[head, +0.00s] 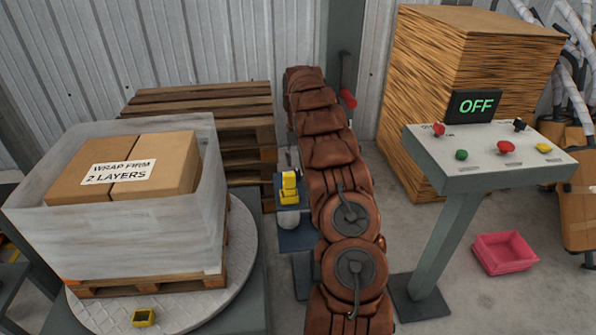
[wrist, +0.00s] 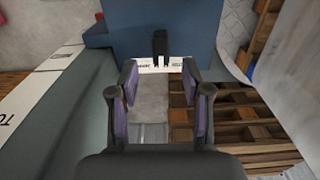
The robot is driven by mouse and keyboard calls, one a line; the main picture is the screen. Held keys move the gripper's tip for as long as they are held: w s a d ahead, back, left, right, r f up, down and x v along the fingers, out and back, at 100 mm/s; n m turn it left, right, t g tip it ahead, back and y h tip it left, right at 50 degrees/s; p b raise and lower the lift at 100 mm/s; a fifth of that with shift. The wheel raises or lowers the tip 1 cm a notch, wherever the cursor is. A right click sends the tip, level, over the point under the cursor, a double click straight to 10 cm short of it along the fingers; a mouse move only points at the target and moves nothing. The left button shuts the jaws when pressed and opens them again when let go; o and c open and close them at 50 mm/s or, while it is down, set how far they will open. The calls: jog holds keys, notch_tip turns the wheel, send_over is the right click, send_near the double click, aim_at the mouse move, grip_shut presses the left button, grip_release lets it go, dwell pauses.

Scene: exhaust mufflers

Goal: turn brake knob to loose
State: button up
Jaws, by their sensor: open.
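In the wrist view a small black upright knob (wrist: 160,43) stands against a dark blue housing (wrist: 115,35). It looks like the brake knob. A white strip with small dark lettering (wrist: 147,69) lies just below it; I cannot read the lettering for certain. My gripper (wrist: 159,80) is open and empty. Its two fingers point toward the knob, one on each side of its line, with the knob beyond the fingertips and apart from them. In the head view my brown-covered arm hides my gripper and the knob is not clearly visible.
A wrapped pallet load (head: 120,215) stands on a round turntable (head: 243,240) at left. Stacked pallets (head: 200,97) stand behind. A control console (head: 430,160) showing OFF and a pink bin (head: 503,252) are at right. A grey post (head: 344,45) rises behind my arm.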

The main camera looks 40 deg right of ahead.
aim_at(298, 172)
jog(key=shift+f+p, duration=0.4)
jog(key=shift+f, duration=2.3)
grip_shut()
